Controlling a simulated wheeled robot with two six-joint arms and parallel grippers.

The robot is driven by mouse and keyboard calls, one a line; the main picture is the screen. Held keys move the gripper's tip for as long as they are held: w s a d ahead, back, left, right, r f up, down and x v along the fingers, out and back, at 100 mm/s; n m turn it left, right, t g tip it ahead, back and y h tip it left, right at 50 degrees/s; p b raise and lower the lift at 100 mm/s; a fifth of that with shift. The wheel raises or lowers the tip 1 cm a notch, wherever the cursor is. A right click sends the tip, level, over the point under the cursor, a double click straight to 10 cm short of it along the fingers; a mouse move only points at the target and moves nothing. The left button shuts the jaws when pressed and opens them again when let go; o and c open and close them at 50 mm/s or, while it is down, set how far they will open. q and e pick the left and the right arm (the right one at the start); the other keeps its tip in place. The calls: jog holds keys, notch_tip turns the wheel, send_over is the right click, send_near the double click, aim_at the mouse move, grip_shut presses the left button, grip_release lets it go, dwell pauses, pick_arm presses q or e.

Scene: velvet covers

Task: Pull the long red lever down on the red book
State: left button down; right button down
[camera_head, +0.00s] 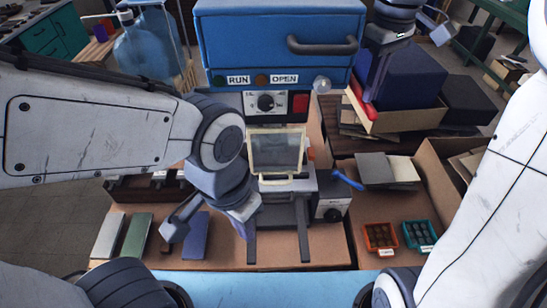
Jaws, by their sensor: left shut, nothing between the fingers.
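A blue press machine (278,35) stands at the back centre with RUN and OPEN labels, a dial and a red button (300,103). Below it is a clear, pale-framed panel (276,152) over dark rails. I cannot make out a long red lever or a red book for certain. A narrow red piece (362,97) shows beside the dark blue box at the right, partly hidden. My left gripper (243,226) is shut and empty, just left of the rails, above the workbench. My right gripper (374,82) points down in front of the dark blue box; its fingers are unclear.
Grey, green, brown and blue covers (194,235) lie at the front left. Orange (380,237) and green trays (419,235) sit at the right. A cardboard box (434,184) stands beyond them.

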jog(key=shift+f, duration=0.15)
jog(key=shift+f+b, duration=0.95)
jog(key=shift+f, duration=0.65)
jog(key=shift+w+f+b, duration=0.1)
jog(key=shift+f+b, duration=0.75)
jog(key=shift+f, duration=0.65)
